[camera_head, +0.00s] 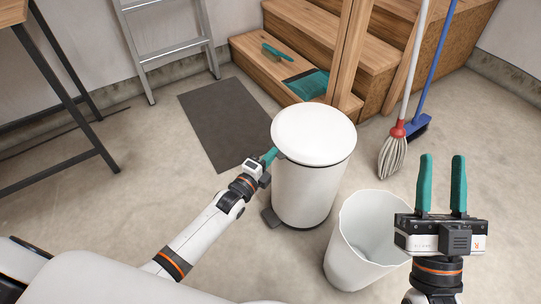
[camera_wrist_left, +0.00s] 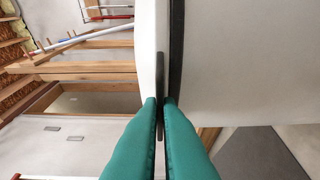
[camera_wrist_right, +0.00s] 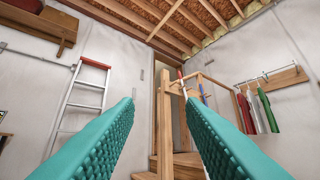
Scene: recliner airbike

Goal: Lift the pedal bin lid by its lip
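The white pedal bin (camera_head: 303,190) stands upright on the floor, with its round white lid (camera_head: 313,133) lying flat on top. Its dark pedal (camera_head: 270,216) shows at the base. My left gripper (camera_head: 270,155) is at the left edge of the lid. In the left wrist view, the green fingers (camera_wrist_left: 159,100) are nearly together, one on each side of the thin dark lip (camera_wrist_left: 160,72) beside the white lid (camera_wrist_left: 149,60). The bin body (camera_wrist_left: 245,60) fills the right. My right gripper (camera_head: 441,186) is raised, fingers up, apart and empty; its fingers also show in the right wrist view (camera_wrist_right: 160,105).
An open white bucket (camera_head: 364,240) stands right of the bin. Behind are wooden steps (camera_head: 330,35) with a brush (camera_head: 277,52) and dustpan (camera_head: 308,84), plus a mop (camera_head: 393,155) and broom (camera_head: 418,126). A dark mat (camera_head: 222,115) lies left; a ladder (camera_head: 170,50) leans behind.

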